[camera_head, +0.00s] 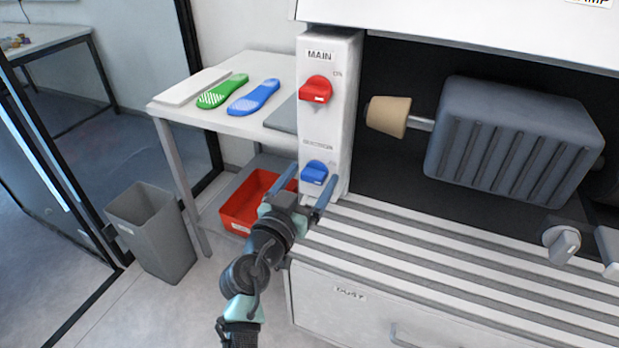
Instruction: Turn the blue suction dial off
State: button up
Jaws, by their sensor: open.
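The blue suction dial (314,173) is on the lower part of the white control panel (335,130), below the red MAIN dial (316,90). My gripper (307,182) is open, with its two blue fingers pointing at the panel. One finger is to the left of the blue dial and the other is to its lower right. I cannot tell whether either finger touches the dial. The small marks beside the blue dial are too blurred to read.
A motor (515,140) with a tan grinding cone (388,116) sits in the dark bay to the right. A white table (232,122) with a green insole (222,91) and a blue insole (253,97) stands left. Below are a red bin (252,200) and a grey bin (152,230).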

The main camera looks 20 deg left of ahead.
jog(key=c, duration=1.4)
jog(key=shift+n, duration=0.4)
jog(key=n+b, duration=0.1)
jog(key=n, duration=0.3)
jog(key=shift+a+f, duration=0.1)
jog(key=n, duration=0.4)
jog(key=n+p, duration=0.1)
jog(key=n, duration=0.4)
jog(key=shift+a, duration=0.15)
jog(key=shift+f+n+p, duration=0.2)
jog(key=shift+n+p, duration=0.4)
jog(key=shift+n, duration=1.4)
